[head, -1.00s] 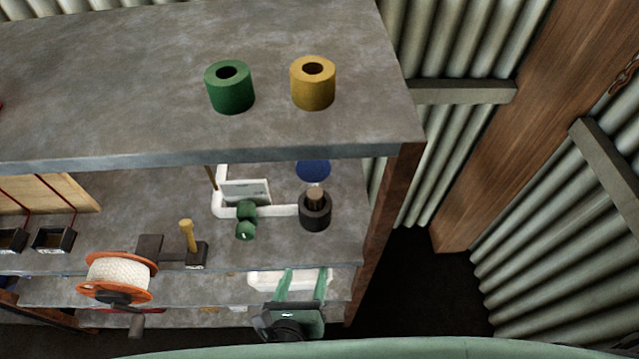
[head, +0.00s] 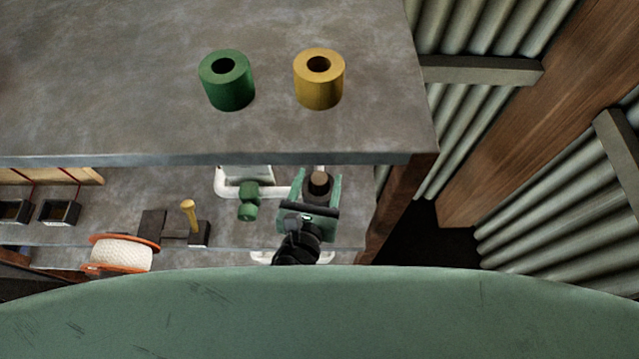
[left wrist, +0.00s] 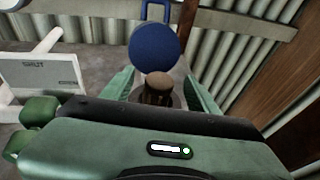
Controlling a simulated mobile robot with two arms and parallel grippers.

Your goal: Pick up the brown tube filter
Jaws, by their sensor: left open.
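The brown tube filter (head: 319,180) stands upright in a dark round holder on the shelf below the top one. It also shows in the left wrist view (left wrist: 158,84), with the holder's rim (left wrist: 174,100) partly hidden by my gripper body. My left gripper (head: 321,184) is open, with one finger on each side of the filter and holder. In the left wrist view my left gripper (left wrist: 160,89) shows gaps between its fingers and the brown top. Whether a finger touches the holder lower down is hidden. My right gripper is not in view.
A green valve (head: 249,200) on a white pipe (head: 222,184) stands left of the gripper. A blue round thing (left wrist: 156,47) is behind the filter. The top shelf (head: 130,80) overhangs, bearing green (head: 227,82) and yellow (head: 319,80) rolls. A wooden post (head: 400,195) is close right.

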